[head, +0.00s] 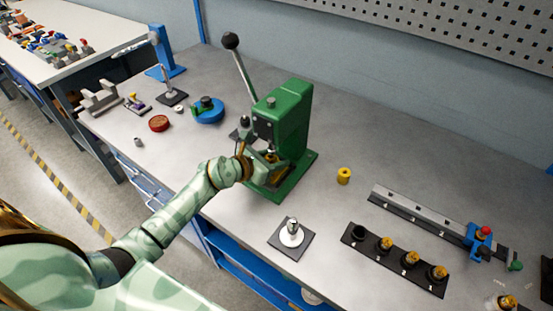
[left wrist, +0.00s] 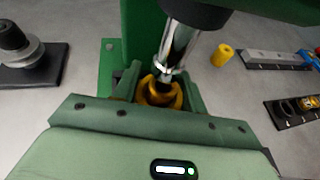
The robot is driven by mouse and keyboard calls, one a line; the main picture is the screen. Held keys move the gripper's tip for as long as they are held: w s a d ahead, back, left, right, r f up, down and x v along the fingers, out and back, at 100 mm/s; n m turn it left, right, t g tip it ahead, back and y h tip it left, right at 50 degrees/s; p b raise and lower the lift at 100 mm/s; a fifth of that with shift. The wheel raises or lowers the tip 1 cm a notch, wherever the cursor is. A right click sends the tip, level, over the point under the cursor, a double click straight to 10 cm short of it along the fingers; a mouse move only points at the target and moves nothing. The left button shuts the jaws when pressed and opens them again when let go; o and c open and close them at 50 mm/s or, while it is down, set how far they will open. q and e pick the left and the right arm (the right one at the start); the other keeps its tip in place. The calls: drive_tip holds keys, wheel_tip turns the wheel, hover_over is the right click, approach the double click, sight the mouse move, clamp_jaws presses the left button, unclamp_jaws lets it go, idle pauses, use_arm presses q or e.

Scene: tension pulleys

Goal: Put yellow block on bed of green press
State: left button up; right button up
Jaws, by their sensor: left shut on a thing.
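The green press (head: 284,125) stands on the grey workbench, its long lever with a black knob raised up and to the left. My left gripper (head: 264,160) reaches into the press from the left, low over its bed. In the left wrist view, its fingers (left wrist: 160,95) are on either side of a yellow block (left wrist: 158,90), and it is shut on it. The block is right below the shiny press ram (left wrist: 178,48). Whether its underside touches the bed is hidden. My right gripper is not in view.
Another yellow piece (head: 343,176) stands on the bench right of the press. Blue and red items lie behind left.

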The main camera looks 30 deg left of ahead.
use_arm(q)
drive_tip(key=shift+w, duration=0.55)
drive_tip(key=shift+s+f, duration=0.1)
drive_tip(key=shift+f, duration=0.15)
drive_tip(key=shift+c, duration=0.5)
drive_tip(key=o, duration=1.3)
drive_tip(key=shift+f, duration=0.15)
drive_tip(key=shift+s+r, duration=0.1)
drive_tip(key=shift+r, duration=0.1)
drive_tip(key=p+v, duration=0.2)
drive_tip(key=v, duration=0.9)
drive_tip(key=shift+s+a+r, duration=0.1)
drive_tip(key=shift+s+r, duration=0.1)
drive_tip(key=shift+s, duration=0.15)
